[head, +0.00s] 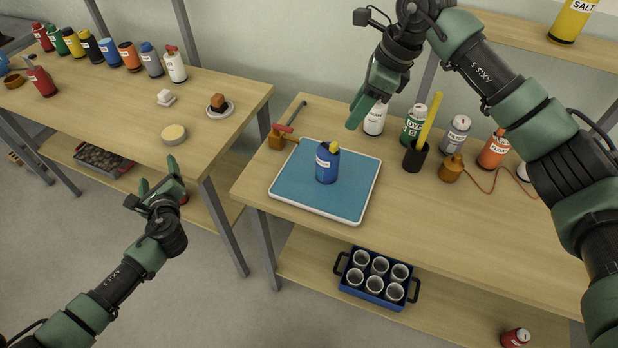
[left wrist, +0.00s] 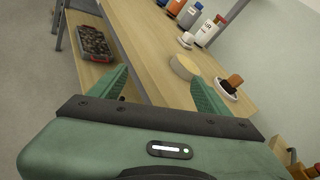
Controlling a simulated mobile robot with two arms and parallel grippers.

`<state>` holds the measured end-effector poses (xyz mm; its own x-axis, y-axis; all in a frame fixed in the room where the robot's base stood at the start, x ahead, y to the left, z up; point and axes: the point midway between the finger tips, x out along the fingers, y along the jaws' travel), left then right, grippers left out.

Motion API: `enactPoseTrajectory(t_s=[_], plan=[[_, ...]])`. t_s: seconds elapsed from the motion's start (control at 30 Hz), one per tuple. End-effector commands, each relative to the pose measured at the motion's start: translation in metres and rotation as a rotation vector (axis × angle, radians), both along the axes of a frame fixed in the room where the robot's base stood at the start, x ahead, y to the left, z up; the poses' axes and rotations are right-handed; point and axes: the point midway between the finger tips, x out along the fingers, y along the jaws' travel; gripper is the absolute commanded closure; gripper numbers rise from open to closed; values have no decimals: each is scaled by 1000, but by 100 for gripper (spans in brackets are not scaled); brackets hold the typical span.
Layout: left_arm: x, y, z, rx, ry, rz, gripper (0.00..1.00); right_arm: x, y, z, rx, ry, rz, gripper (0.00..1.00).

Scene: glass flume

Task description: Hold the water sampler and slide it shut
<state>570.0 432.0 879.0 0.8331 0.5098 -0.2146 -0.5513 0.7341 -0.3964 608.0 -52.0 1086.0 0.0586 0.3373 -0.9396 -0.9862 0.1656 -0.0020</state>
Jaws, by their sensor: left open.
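A blue cylinder (head: 327,163) with a white label and a yellow top stands upright on the blue tray (head: 300,192). It may be the water sampler; its label is too small to read. My left gripper (head: 157,173) is open and empty, left of the tray, by the front edge of the left table. Its two green fingers also show in the left wrist view (left wrist: 158,84), spread apart. My right gripper (head: 360,110) is above the back of the right table, up and right of the cylinder. Its fingers overlap from this side, so its opening is unclear.
The right table (head: 460,235) holds a black cup (head: 415,157) with a yellow stick, several bottles and a brown weight (head: 452,170) with a cord. A brown block with a red handle (head: 280,136) is beside the tray. A blue crate (head: 374,277) of cups is on the lower shelf.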

Motion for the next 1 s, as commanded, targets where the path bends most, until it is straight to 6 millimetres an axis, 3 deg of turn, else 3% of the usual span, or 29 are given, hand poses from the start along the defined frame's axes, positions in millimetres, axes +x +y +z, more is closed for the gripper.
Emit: enactPoseTrajectory(t_s=[0.03, 0.27, 0.4, 0.6, 0.8, 1.0], plan=[[9, -33, 0, 14, -23, -92, 23, 0, 0, 0, 0, 0, 0, 64], [30, -166, 26, 144, -131, -481, 23, 0, 0, 0, 0, 0, 0, 64], [25, -249, 37, 232, -179, -710, 23, 0, 0, 0, 0, 0, 0, 64], [3, -341, 42, 352, -215, -969, 23, 0, 0, 0, 0, 0, 0, 64], [-13, -386, 41, 427, -225, -1100, 23, 0, 0, 0, 0, 0, 0, 64], [-3, -401, 41, 440, -226, -1122, 23, 0, 0, 0, 0, 0, 0, 64]])
